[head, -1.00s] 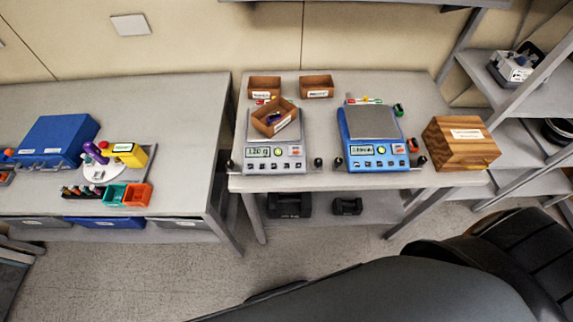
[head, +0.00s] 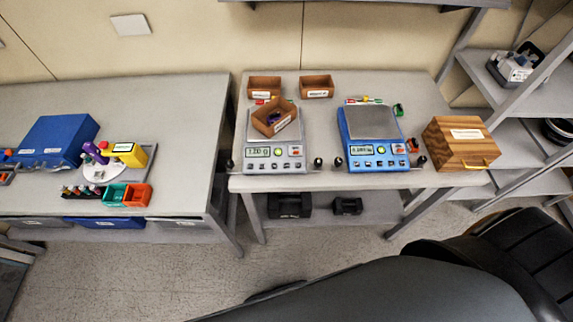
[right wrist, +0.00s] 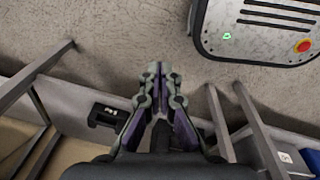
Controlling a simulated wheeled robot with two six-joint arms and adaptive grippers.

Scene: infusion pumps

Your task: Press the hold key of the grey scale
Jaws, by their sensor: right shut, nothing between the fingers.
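The grey scale (head: 276,158) stands on the right-hand table in the head view, with its display and a row of keys on the front panel. A small open brown box (head: 275,117) with something purple inside sits on its pan. The labels on the keys are too small to read. A blue scale (head: 375,157) stands to its right. My right gripper (right wrist: 158,72) is shut and empty in the right wrist view, over the floor and away from the scale. My left gripper is not in view.
Two brown boxes (head: 264,84) (head: 316,86) stand behind the scales. A striped wooden box (head: 460,143) stands at the table's right end. Small dark posts (head: 318,162) stand beside the scales. The left table (head: 190,110) holds a blue case and a centrifuge-like device.

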